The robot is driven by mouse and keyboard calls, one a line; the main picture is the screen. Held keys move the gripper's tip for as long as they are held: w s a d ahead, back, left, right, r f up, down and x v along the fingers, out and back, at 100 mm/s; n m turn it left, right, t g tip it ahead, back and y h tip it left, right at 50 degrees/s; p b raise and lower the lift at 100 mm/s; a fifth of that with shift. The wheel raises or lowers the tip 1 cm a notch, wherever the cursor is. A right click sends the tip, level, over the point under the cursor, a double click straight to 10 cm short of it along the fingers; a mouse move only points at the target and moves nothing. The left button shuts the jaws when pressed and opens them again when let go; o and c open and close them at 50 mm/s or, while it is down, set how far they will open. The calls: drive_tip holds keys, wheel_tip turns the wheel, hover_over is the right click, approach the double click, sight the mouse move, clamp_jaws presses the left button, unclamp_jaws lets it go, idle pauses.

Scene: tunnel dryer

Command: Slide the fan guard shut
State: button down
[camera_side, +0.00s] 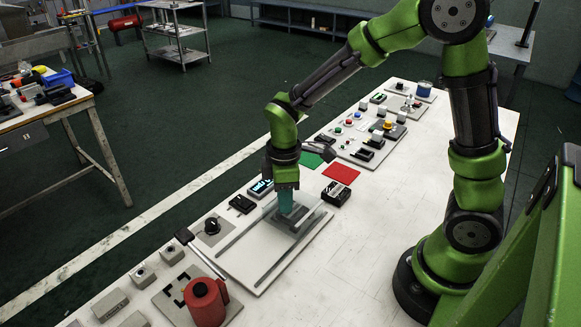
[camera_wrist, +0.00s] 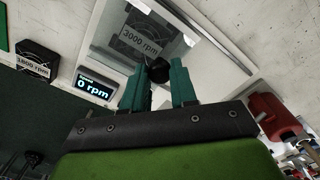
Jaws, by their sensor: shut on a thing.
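The fan guard (camera_side: 312,226) is a clear pane on rails set in a pale base plate (camera_side: 262,272) on the white bench. In the wrist view the guard (camera_wrist: 193,36) shows as a see-through panel, with a "3000 rpm" plate (camera_wrist: 142,40) seen at it. My gripper (camera_side: 287,208) is at the guard, pointing down. In the wrist view its teal fingers (camera_wrist: 157,82) are shut on a dark round knob (camera_wrist: 158,70). The side view hides the knob behind the fingers.
A speed display (camera_wrist: 95,85) reads 0 rpm; a dark "1800 rpm" block (camera_wrist: 33,60) is beside it. A red mug-like can (camera_side: 207,300) and a black dial (camera_side: 212,227) stand near the plate. Several buttons sit farther along; the bench's right side is clear.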

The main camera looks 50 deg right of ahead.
sight(292, 214)
drive_tip(key=shift+d, duration=0.3)
drive_tip(key=c, duration=1.1)
unclamp_jaws()
drive_tip(key=shift+o, duration=1)
drive_tip(key=shift+a, duration=0.1)
wheel_tip(292, 214, up, 17)
drive_tip(key=s+d+m+t+y, duration=0.1)
drive_tip(key=s+m+t+y, duration=0.1)
drive_tip(key=s+m+t, duration=0.5)
drive_tip(key=s+m, duration=0.4)
drive_tip(key=m, duration=0.2)
